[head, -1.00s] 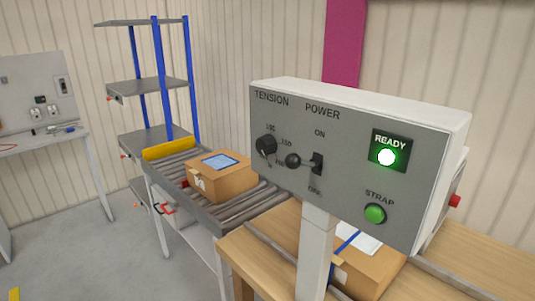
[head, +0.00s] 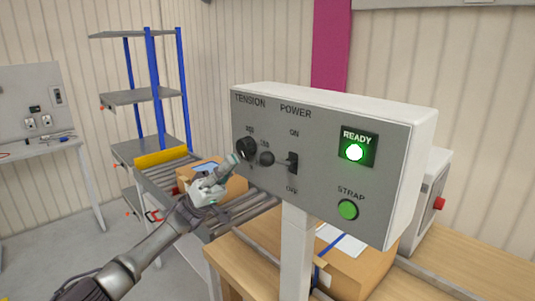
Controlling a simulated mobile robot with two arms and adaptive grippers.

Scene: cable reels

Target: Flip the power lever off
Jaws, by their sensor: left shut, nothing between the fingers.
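The power lever (head: 268,159) is a dark round knob on a short stem, under the POWER label on the grey control panel (head: 318,185). The stem comes from a black switch plate (head: 293,163) between the ON and OFF marks. The knob sticks out toward the left; I cannot tell for sure which mark it is set to. The READY light (head: 355,152) glows green. My left gripper (head: 234,159) is shut and empty, just left of the panel's edge near the tension dial, apart from the lever. My right gripper is not in view.
The tension dial (head: 246,148) sits just left of the lever. A green STRAP button (head: 348,209) is at lower right. Behind my left arm, a cardboard box (head: 237,187) rests on a roller conveyor (head: 160,175). Another strapped box (head: 365,265) lies below the panel.

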